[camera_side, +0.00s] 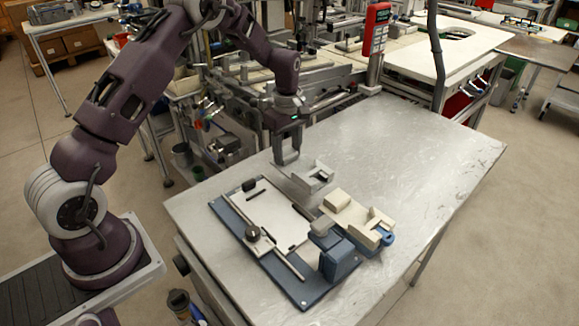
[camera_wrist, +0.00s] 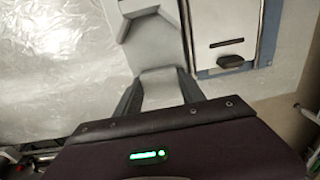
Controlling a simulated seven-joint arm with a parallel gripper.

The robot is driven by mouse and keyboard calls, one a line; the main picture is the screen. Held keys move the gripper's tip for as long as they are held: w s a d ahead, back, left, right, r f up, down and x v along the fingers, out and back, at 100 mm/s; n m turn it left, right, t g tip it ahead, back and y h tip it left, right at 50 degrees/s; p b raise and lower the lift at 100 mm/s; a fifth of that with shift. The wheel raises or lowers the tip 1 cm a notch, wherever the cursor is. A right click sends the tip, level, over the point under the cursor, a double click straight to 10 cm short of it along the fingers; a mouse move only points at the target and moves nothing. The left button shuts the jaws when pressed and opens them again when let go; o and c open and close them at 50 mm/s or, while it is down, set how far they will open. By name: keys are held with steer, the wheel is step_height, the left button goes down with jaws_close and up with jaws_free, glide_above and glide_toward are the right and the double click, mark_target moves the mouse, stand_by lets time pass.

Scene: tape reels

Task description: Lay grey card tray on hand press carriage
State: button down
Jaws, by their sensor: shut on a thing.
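The grey card tray (camera_side: 314,178) is a small light grey piece with raised walls and a tab at one end. My gripper (camera_side: 285,160) is shut on that tab. In the wrist view the tab of the tray (camera_wrist: 152,38) sits between the two fingers (camera_wrist: 160,84). The tray is beside the far edge of a blue base (camera_side: 228,222) that carries a pale flat plate (camera_side: 272,222), which looks like the hand press carriage. The plate also shows in the wrist view (camera_wrist: 228,22). I cannot tell whether the tray touches the table.
A cream block-like fixture (camera_side: 352,214) with a blue end stands right of the base. A blue block (camera_side: 338,262) rises at the base's near right end. A dark knob (camera_side: 253,232) and rail lie along the plate. The metal table (camera_side: 420,160) is clear at the right.

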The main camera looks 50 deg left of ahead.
steer(key=r, duration=0.1)
steer(key=s+r, duration=0.1)
steer(key=r, duration=0.3)
steer(key=shift+s+d, duration=0.25)
steer(key=shift+d, duration=0.15)
steer(key=r, duration=0.2)
glide_above(263, 205)
steer(key=w, duration=0.1)
steer(key=f, duration=0.6)
steer(key=s+f, duration=0.1)
steer(key=f, duration=0.3)
steer(key=shift+f, duration=0.1)
steer(key=shift+f, duration=0.1)
steer(key=c, duration=0.7)
jaws_free()
